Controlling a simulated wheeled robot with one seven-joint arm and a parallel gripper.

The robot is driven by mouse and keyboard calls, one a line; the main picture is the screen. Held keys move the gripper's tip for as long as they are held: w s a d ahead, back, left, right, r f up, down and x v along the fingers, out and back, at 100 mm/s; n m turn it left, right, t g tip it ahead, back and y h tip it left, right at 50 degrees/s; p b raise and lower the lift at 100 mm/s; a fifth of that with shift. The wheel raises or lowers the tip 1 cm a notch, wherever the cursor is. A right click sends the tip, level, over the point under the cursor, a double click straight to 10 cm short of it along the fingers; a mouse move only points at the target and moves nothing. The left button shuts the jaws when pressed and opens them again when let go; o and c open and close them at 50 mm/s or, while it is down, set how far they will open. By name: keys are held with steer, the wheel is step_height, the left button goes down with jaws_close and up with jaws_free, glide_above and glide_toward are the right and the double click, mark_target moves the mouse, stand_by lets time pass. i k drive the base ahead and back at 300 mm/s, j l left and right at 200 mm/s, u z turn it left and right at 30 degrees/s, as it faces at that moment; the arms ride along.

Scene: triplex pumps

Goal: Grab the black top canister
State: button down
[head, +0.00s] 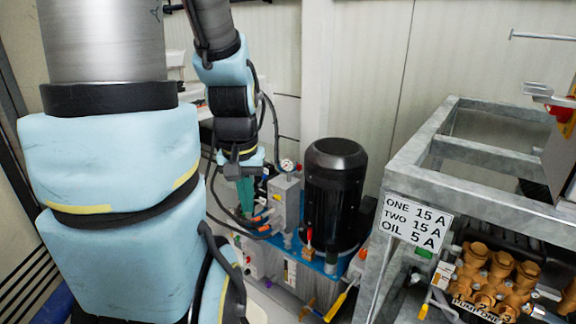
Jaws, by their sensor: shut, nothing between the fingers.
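The black canister (335,190) is a tall upright cylinder with a domed dark top. It stands on a blue-topped unit (312,262) right of the middle of the head view. My gripper (246,205) has green fingers that point downward. It is left of the canister and apart from it in the picture, with a grey box between them. The fingers look closed together, with nothing seen in them. The gripper's distance in depth from the canister is hard to tell.
A grey box (285,203) with a gauge (288,165) and hoses stands left of the canister. A grey metal frame (408,175) with a sign (414,222) rises to its right. Brass pump parts (492,272) sit inside the frame. A yellow-handled valve (336,305) is in front.

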mark_target(332, 251)
steer(key=l+u, duration=0.1)
steer(key=u, duration=0.35)
steer(key=k+l+u, duration=0.1)
steer(key=u, duration=0.35)
steer(key=k+u, duration=0.1)
steer(key=u, duration=0.35)
steer(key=k+l+u, duration=0.1)
steer(key=u, duration=0.3)
steer(key=k+l, duration=0.1)
steer(key=k, duration=1)
